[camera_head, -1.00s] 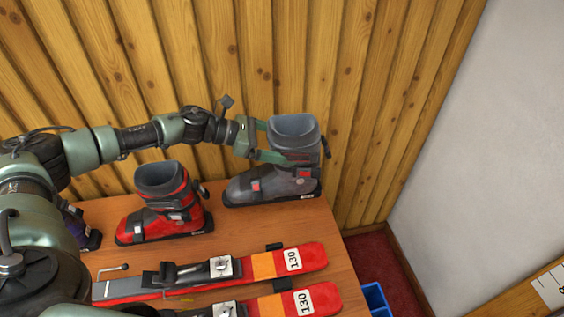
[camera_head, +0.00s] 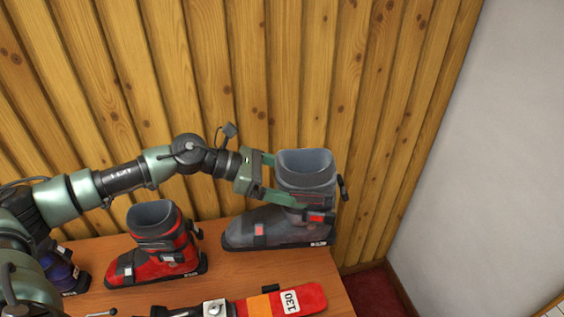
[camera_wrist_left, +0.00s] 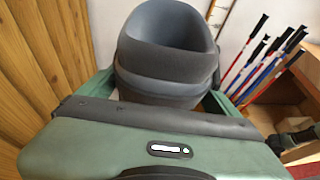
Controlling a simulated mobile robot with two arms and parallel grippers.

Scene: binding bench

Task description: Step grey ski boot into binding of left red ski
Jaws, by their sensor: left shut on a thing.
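The grey ski boot (camera_head: 272,226) stands upright at the back right of the bench, toe to the left. My left gripper (camera_head: 280,182) is shut around its upper shaft from the left. I cannot tell whether the sole touches the bench. In the left wrist view the grey boot's open cuff (camera_wrist_left: 170,45) sits between the fingers. A red ski (camera_head: 255,303) with the number 130 shows at the bottom of the head view, partly cut off, with its binding (camera_head: 213,308) near the edge. Whether it is the left ski I cannot tell. My right gripper is not in view.
A red boot (camera_head: 152,262) stands left of the grey boot, and a purple boot (camera_head: 66,272) is partly behind my arm. A plank wall (camera_head: 330,80) rises close behind the bench (camera_head: 225,280). Ski poles (camera_wrist_left: 262,50) show in the wrist view.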

